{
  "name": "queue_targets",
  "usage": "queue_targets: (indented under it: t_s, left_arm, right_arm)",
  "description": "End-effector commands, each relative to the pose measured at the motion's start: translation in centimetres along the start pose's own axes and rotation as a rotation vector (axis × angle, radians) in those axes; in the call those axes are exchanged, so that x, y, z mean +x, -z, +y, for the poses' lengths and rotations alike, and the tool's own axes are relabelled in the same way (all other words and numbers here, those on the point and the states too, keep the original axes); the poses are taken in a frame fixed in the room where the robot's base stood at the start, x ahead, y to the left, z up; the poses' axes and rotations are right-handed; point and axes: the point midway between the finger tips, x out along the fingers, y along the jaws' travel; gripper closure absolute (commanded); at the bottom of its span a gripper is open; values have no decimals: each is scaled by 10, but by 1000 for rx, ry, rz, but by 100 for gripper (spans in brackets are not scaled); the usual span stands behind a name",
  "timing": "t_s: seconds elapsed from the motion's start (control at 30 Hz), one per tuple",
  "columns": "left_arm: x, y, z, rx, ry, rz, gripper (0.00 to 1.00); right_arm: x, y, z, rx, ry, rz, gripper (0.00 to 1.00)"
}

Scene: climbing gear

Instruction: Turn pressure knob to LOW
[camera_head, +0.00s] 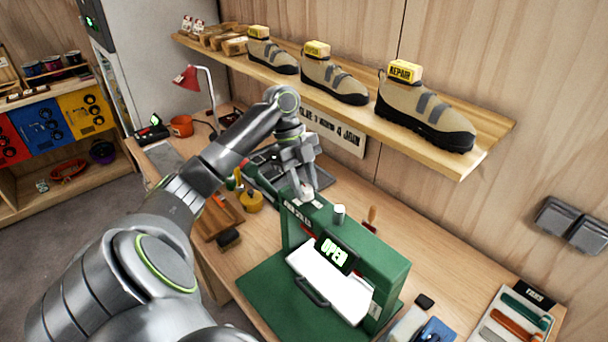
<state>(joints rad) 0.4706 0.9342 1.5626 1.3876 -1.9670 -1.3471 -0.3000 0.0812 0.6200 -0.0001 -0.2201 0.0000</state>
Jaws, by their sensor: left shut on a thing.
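A green press (375,262) stands on the workbench with a lit display (333,253) that reads OPEN. Its white front flap (325,287) with a dark handle slopes down over the green base. My left gripper (305,190) reaches down to the left end of the press top and is shut on a small pale knob (307,196), mostly hidden by the fingers. A second, silver knob (339,213) stands free on the press top to the right. The markings by the knobs are too small to read, so the knob's setting cannot be told. My right gripper is out of view.
A wall shelf (490,150) with several shoes tagged REPAIR juts out above and behind the press. A red lamp (188,77) and orange pot (181,126) stand at the back left. A brush (229,239) lies left of the press; a tool tray (515,318) lies at right.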

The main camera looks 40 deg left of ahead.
Motion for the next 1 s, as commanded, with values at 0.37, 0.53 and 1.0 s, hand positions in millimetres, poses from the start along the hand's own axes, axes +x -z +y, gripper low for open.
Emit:
queue_targets:
  t_s: [0.37,0.53,1.0]
  left_arm:
    - [0,0,0,28,-10,-1,91]
    - [0,0,0,28,-10,-1,91]
    - [-1,0,0,27,-11,-1,46]
  right_arm:
    - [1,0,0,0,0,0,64]
    - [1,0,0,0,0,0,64]
    - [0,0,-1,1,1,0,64]
